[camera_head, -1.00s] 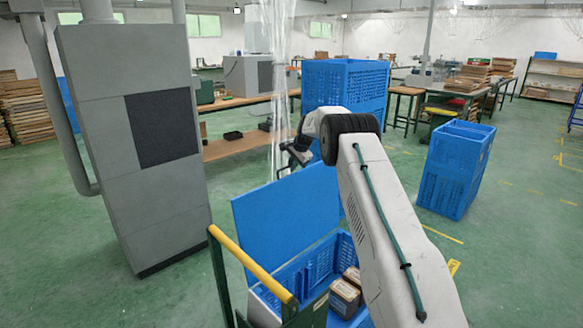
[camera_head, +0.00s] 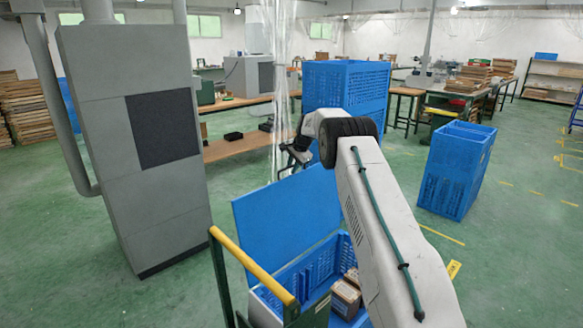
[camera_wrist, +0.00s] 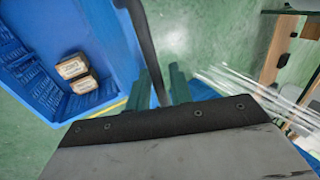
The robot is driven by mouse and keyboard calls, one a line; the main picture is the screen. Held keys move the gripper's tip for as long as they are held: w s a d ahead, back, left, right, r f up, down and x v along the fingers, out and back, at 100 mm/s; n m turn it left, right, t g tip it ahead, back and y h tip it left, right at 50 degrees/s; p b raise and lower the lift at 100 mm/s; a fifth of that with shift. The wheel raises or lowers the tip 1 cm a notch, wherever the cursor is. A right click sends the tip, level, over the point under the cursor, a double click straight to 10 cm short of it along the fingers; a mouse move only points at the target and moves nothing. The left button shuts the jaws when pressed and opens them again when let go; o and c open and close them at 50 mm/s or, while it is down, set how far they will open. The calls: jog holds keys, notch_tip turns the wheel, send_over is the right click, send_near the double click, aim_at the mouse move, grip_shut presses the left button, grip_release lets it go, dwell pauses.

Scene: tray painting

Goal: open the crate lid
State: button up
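The blue crate (camera_head: 268,298) stands open at the bottom of the head view. Its flat blue lid (camera_head: 285,220) is raised steeply along the crate's far left side. Brown labelled boxes (camera_head: 346,298) lie inside; two show in the wrist view (camera_wrist: 75,75), in the crate (camera_wrist: 40,45) at left. My gripper (camera_head: 293,155) is above and behind the lid's upper edge, seen small and dark in the head view. Whether it touches the lid is unclear.
A green cart frame with a yellow handle (camera_head: 253,266) stands in front of the crate. A tall grey cabinet (camera_head: 130,150) is at left. Clear hanging strips (camera_head: 277,80) are behind my gripper. Blue crates (camera_head: 455,170) stand at right, with open green floor around.

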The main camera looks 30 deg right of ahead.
jog(key=v, duration=0.7)
jog(key=shift+r, duration=0.25)
jog(key=shift+s, duration=0.1)
jog(key=s+a+f+n+g, duration=0.2)
jog(key=s+f+n, duration=0.1)
jog(key=s+f, duration=0.2)
jog(key=s+a+r+n+g, duration=0.1)
jog(key=s+a+r+n, duration=0.1)
jog(key=s+a+r, duration=0.5)
jog(key=s+a+r+n+g, duration=0.1)
jog(key=s+a+r+n, duration=0.15)
jog(key=s+a, duration=0.55)
jog(key=s+a+r+n+g, duration=0.1)
jog(key=s+a+r+n, duration=0.25)
jog(key=s, duration=0.75)
jog(key=s+a+r+n, duration=0.1)
jog(key=s+a, duration=0.3)
jog(key=s, duration=0.6)
jog(key=s+a+r+n+t, duration=0.1)
jog(key=s+a, duration=0.3)
jog(key=s, duration=0.6)
jog(key=s+a+r+n+h, duration=0.1)
jog(key=s+a, duration=0.4)
jog(key=s, duration=0.5)
jog(key=shift+r+n+t, duration=0.2)
jog(key=shift+n+t, duration=0.1)
jog(key=shift+n, duration=0.6)
